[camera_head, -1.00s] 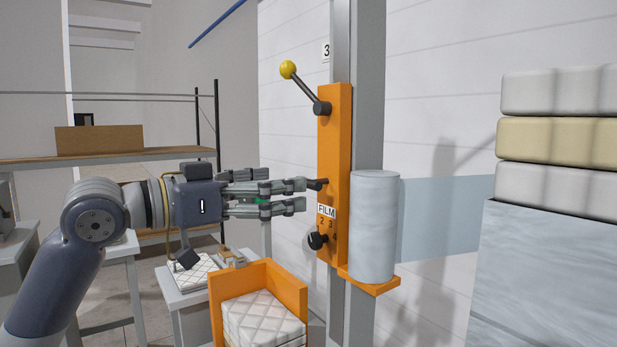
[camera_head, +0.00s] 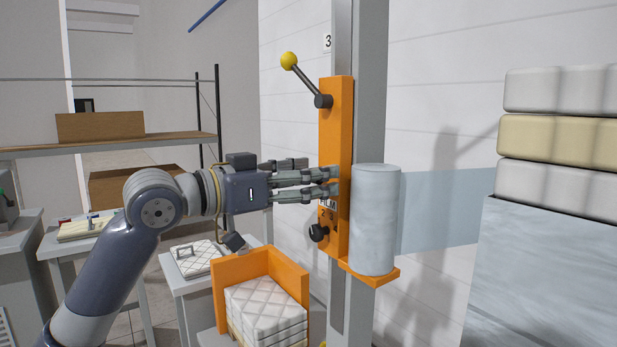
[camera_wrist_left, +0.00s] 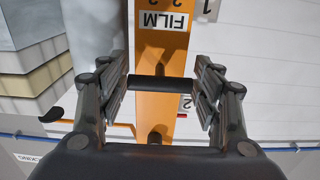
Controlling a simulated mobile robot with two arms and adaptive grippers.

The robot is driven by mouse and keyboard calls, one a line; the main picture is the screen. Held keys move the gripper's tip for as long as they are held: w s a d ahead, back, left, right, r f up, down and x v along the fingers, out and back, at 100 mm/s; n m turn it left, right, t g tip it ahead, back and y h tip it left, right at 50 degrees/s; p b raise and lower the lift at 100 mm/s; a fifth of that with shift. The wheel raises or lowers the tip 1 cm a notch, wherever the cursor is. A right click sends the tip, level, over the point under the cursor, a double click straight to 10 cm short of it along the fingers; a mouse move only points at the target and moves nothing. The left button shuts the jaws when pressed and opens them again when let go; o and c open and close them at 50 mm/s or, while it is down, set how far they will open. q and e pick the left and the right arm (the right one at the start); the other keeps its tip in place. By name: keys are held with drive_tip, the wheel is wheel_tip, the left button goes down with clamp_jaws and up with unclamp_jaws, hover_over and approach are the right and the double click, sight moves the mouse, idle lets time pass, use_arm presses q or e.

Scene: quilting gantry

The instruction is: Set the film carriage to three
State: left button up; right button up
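The film carriage (camera_head: 337,125) is an orange plate on a grey upright post, with a white film roll (camera_head: 374,215) on its shelf. A lever with a yellow ball (camera_head: 289,61) is at its top, tilted up-left, and a black knob (camera_head: 319,232) is low on it. A "3" sign (camera_head: 327,41) is above the carriage. My left gripper (camera_head: 336,180) is at the carriage face, just above the FILM label. In the left wrist view its open fingers stand on either side of a black handle bar (camera_wrist_left: 160,84); firm contact cannot be told. My right gripper is out of view.
An orange corner bin (camera_head: 290,270) with stacked quilted pads (camera_head: 266,312) stands below my left gripper. A large pale block (camera_head: 550,275) with folded bundles (camera_head: 558,138) on top is at the right. Shelving (camera_head: 120,148) and small tables are behind at left.

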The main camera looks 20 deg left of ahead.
sight(329, 86)
use_arm(q)
wheel_tip(329, 86, up, 14)
drive_tip(key=p, duration=1.2)
drive_tip(key=shift+r+p, duration=0.25)
drive_tip(key=shift+p, duration=0.15)
drive_tip(key=shift+c, duration=0.3)
drive_tip(key=shift+a, duration=0.1)
drive_tip(key=shift+r, duration=0.1)
drive_tip(key=o, duration=1.4)
drive_tip(key=shift+o, duration=0.8)
drive_tip(key=shift+f, duration=0.2)
